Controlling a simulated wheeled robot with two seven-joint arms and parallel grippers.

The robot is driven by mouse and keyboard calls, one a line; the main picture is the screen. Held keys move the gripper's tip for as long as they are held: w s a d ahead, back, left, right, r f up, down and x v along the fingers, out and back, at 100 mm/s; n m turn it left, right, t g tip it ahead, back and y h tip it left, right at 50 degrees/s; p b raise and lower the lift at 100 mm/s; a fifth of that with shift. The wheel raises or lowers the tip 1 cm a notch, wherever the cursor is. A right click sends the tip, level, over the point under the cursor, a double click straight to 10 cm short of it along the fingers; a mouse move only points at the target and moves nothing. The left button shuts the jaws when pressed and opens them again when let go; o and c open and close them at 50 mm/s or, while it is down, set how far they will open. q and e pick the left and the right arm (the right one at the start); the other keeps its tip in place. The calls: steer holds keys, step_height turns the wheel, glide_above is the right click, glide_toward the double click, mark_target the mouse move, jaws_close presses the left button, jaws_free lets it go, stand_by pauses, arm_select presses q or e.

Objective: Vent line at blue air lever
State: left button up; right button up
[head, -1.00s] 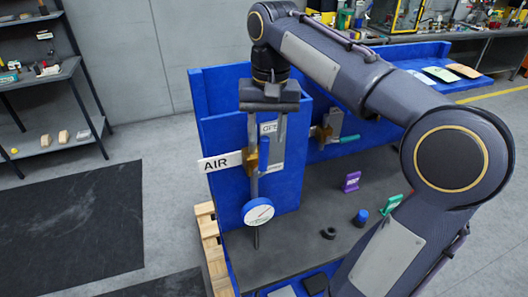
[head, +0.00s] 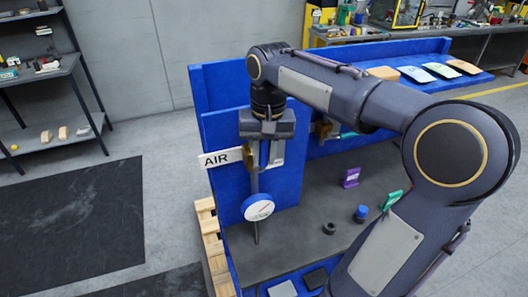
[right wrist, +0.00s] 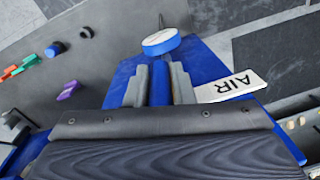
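The AIR sign (head: 218,159) is fixed beside the upright pipe on the blue panel; it also shows in the right wrist view (right wrist: 232,86). The blue air lever (right wrist: 160,84) points along the fingers of my right gripper (right wrist: 160,82). The fingers lie close against both its sides with no clear gap, so the gripper looks shut on it. In the head view my right gripper (head: 267,152) points down at the valve and hides the lever. A round white-faced gauge (head: 258,208) sits below on the pipe. My left gripper is out of view.
A second valve stands to the right, mostly behind my right arm. A purple tag (head: 351,178), a green tag (head: 391,200), a blue-capped part (head: 361,213) and a black ring (head: 329,228) lie on the dark bench top. A shelf (head: 50,140) stands at the far left.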

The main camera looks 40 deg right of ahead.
jaws_close()
